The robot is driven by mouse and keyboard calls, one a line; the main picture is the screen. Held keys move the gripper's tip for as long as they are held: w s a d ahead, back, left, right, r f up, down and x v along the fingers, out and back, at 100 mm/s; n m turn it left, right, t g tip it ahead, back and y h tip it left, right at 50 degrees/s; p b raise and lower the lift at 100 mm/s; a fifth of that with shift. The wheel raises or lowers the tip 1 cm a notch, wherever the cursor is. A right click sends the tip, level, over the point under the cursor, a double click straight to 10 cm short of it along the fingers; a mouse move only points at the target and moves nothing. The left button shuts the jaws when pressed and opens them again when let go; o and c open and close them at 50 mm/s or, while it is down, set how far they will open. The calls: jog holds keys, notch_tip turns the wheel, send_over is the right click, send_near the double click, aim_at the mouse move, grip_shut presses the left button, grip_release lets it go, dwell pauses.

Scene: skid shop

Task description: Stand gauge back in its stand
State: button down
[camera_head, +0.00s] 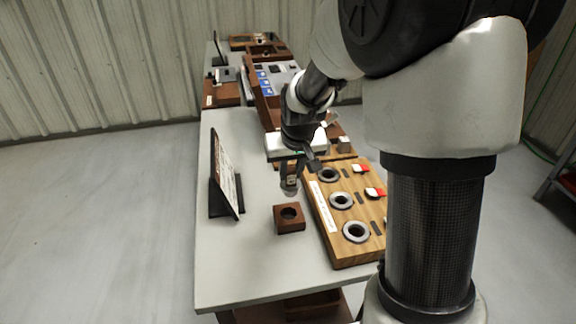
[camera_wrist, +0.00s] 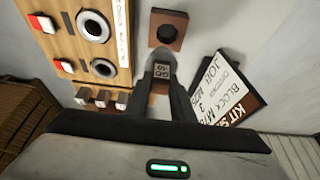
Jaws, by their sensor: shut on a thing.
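In the head view the gauge (camera_head: 290,182) hangs below my gripper (camera_head: 291,168), above the table. The stand (camera_head: 289,218) is a small brown block with a round hole in its top, on the table in front of the gauge. In the wrist view the stand (camera_wrist: 181,26) lies just beyond the gauge, and its hole looks empty. The gauge is apart from the stand.
A wooden board (camera_head: 345,250) with several grey rings and red-white blocks lies right of the stand. Brown trays and boxes fill the far end. The table's front left is clear.

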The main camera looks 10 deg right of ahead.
aim_at(290, 190)
jog(key=shift+s+a+f, duration=0.15)
jog(key=shift+s+a, duration=0.1)
jog(key=shift+a, duration=0.05)
jog(key=shift+f+b, duration=2.9)
jog(key=shift+f, duration=0.9)
jog(key=shift+f+b, duration=0.9)
jog(key=shift+f, duration=0.05)
jog(key=c, duration=1)
grip_release()
jog(key=shift+c, duration=0.2)
jog(key=shift+r+p, duration=3.3)
jog(key=shift+r, duration=1.2)
